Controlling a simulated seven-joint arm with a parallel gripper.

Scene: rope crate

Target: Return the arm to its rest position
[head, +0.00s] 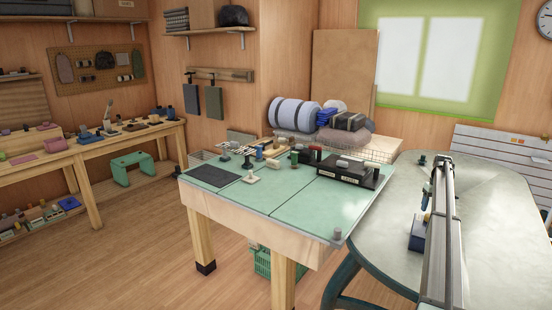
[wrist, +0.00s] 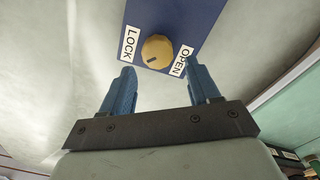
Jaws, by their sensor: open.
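In the wrist view my gripper (wrist: 160,76) is open, its two blue fingers apart with nothing between them. Beyond the fingertips is a blue lock box (wrist: 196,22) with a round yellow knob (wrist: 158,48) and white labels reading LOCK and OPEN. The knob sits between the labels, and the fingers appear clear of it. The knob's dark mark is visible, but I cannot tell which label it indicates. In the head view the blue box (head: 416,240) is on the grey table, partly hidden by my arm. Blue parts near my gripper (head: 426,196) show above it.
The grey table (head: 380,230) is mostly bare around the box. A green-topped workbench (head: 290,212) stands to its left, with a black labelled case (head: 347,170) and small tools. Rolled bedding (head: 294,113) lies behind. Open wooden floor (head: 140,250) is at the left.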

